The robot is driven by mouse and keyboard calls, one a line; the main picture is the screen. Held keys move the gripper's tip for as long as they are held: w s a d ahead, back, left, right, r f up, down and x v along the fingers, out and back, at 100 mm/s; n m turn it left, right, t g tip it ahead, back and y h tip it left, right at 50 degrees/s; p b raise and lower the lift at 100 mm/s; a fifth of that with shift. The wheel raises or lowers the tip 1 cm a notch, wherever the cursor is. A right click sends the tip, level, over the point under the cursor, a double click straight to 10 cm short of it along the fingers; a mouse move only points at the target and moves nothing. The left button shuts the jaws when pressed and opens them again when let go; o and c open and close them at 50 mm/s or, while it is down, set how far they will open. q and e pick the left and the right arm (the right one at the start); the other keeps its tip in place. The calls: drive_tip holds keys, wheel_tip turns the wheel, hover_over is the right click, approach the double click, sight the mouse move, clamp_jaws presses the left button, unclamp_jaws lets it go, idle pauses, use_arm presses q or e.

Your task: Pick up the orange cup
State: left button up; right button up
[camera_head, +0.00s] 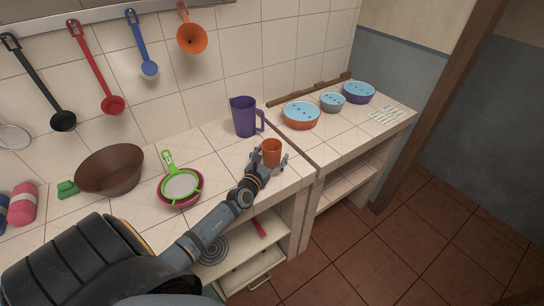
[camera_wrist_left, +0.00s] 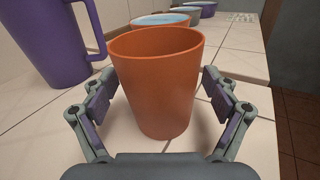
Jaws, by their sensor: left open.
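The orange cup (camera_head: 271,150) stands upright on the tiled counter near its front edge. In the left wrist view the orange cup (camera_wrist_left: 160,85) fills the middle, between the two fingers. My left gripper (camera_head: 268,162) is open around the cup. In the left wrist view the open gripper (camera_wrist_left: 160,103) has one finger on each side, with a gap visible on the right; whether the left finger touches is hard to tell. My right gripper is not in view.
A purple pitcher (camera_head: 244,117) stands close behind and left of the cup. A green strainer on a bowl (camera_head: 181,188) and a brown bowl (camera_head: 110,171) are further left. Lidded bowls (camera_head: 301,115) stand on the right counter. Ladles hang on the wall.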

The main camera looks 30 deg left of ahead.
sight(271, 145)
use_arm(q)
drive_tip(key=shift+s+r, duration=0.1)
drive_tip(key=c, duration=1.3)
drive_tip(key=r+p, duration=0.4)
drive_tip(key=r, duration=0.1)
drive_tip(key=shift+s+d+p, duration=0.15)
drive_tip(key=shift+s+p, duration=0.15)
drive_tip(key=s+d+r+p, duration=0.1)
drive_tip(key=s+r, duration=0.1)
drive_tip(key=s, duration=0.2)
drive_tip(key=s+d+r+p, duration=0.2)
drive_tip(key=s+r, duration=0.1)
drive_tip(key=s, duration=0.1)
drive_tip(key=s+d+r+p, duration=0.1)
drive_tip(key=s+d+r, duration=0.1)
drive_tip(key=s+r, duration=0.1)
drive_tip(key=shift+s+d, duration=0.15)
drive_tip(key=shift+s, duration=0.45)
